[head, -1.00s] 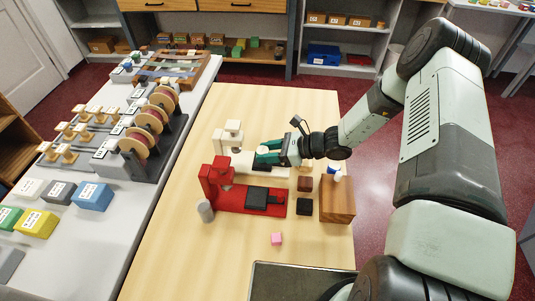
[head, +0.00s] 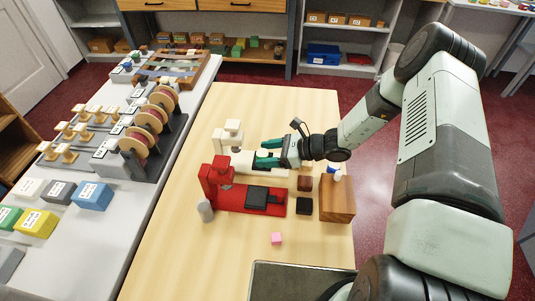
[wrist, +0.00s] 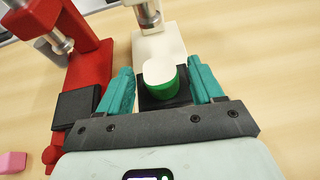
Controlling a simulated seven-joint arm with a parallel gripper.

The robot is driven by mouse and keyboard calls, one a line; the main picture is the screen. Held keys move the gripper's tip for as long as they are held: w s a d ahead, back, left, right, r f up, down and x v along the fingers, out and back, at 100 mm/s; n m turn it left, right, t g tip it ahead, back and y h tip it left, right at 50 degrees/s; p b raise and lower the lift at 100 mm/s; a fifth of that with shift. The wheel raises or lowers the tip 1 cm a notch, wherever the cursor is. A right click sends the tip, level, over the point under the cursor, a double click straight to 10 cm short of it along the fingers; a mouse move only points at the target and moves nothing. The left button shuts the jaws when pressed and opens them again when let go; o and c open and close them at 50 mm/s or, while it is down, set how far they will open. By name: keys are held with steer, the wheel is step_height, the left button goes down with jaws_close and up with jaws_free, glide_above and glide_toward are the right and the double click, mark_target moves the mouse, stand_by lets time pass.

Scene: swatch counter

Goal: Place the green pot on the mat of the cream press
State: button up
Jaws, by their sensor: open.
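The green pot (wrist: 160,77) has a pale top and stands upright on the black mat (wrist: 150,104) of the cream press (wrist: 160,42), in front of the press column. The cream press also shows in the head view (head: 232,133). My gripper (wrist: 158,84) is open, with one teal finger on each side of the pot and a gap visible on both sides. In the head view my gripper (head: 267,154) reaches over the cream press base from the right. The pot is hard to make out there.
The red press (head: 222,183) with its own black mat (head: 257,197) stands just in front. A wooden block (head: 338,205), a brown block (head: 304,183) and a black block (head: 303,205) are at right. A pink cube (head: 277,239) and grey cylinder (head: 205,211) lie nearer.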

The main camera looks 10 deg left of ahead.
steer(key=v, duration=1.2)
